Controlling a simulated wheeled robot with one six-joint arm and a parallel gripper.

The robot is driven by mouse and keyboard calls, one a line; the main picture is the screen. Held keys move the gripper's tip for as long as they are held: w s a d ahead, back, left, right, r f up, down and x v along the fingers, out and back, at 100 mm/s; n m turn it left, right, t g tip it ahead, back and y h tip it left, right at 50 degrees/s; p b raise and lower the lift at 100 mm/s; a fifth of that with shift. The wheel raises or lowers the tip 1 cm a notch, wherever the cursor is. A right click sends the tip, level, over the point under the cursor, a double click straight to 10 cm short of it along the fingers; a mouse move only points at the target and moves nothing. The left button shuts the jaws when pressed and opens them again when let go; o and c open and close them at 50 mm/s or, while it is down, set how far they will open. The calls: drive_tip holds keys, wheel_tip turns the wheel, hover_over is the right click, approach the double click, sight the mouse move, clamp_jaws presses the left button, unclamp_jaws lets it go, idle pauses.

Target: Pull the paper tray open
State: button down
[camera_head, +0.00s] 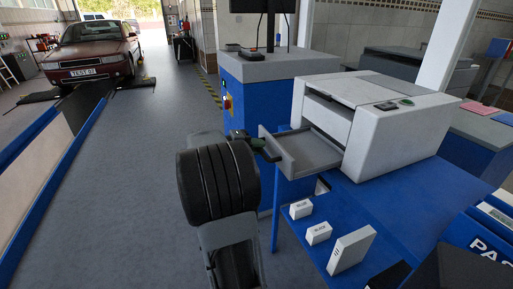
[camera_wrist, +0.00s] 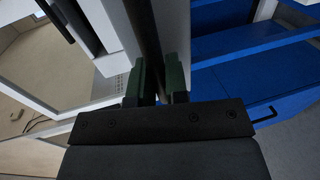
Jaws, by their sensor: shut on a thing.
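The white printer (camera_head: 395,135) stands on a blue table at the right of the head view. Its grey paper tray (camera_head: 312,152) sticks out of the printer's left side, and its inside shows empty. My gripper (camera_head: 262,144) is at the tray's outer end, shut on the tray's front. In the wrist view my gripper's green-padded fingers (camera_wrist: 158,88) stand on either side of a dark upright piece at the tray's front. The exact grip is partly hidden by the fingers.
A blue cabinet (camera_head: 245,108) with a monitor stands behind the tray. Open grey floor (camera_head: 120,200) lies to the left.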

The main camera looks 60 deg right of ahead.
drive_tip(key=c, duration=1.2)
unclamp_jaws()
drive_tip(key=shift+o, duration=0.2)
drive_tip(key=shift+w+a, duration=0.1)
drive_tip(key=v, duration=1.3)
drive_tip(key=shift+w+a, duration=0.15)
drive_tip(key=shift+a, duration=0.15)
